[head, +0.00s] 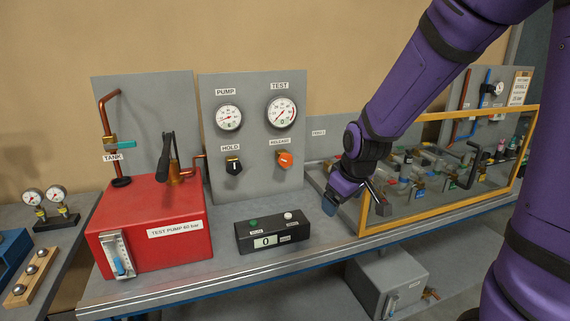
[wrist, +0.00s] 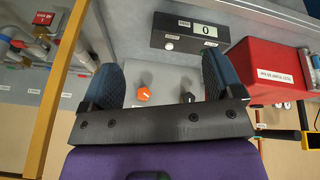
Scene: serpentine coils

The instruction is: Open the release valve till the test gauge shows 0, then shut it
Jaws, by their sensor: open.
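The orange RELEASE knob (head: 285,159) sits on the upright grey panel (head: 245,185), below the white TEST gauge (head: 281,112). The gauge carries a reddish needle lying slantwise; its reading is too small to tell. My gripper (head: 366,203) is right of and in front of the knob, apart from it, above the bench. In the wrist view, which looks upside down, my gripper (wrist: 162,72) is open and empty. There the orange knob (wrist: 144,94) shows beyond the gap between the fingers. I cannot tell from its pose whether the valve is open.
A black HOLD knob (head: 233,165) and PUMP gauge (head: 229,117) are left of the release knob and test gauge. A black box (head: 272,236) displaying 0 stands on the bench in front. The red test pump (head: 150,225) is left. A yellow-framed clear guard (head: 449,209) stands right, close to my gripper.

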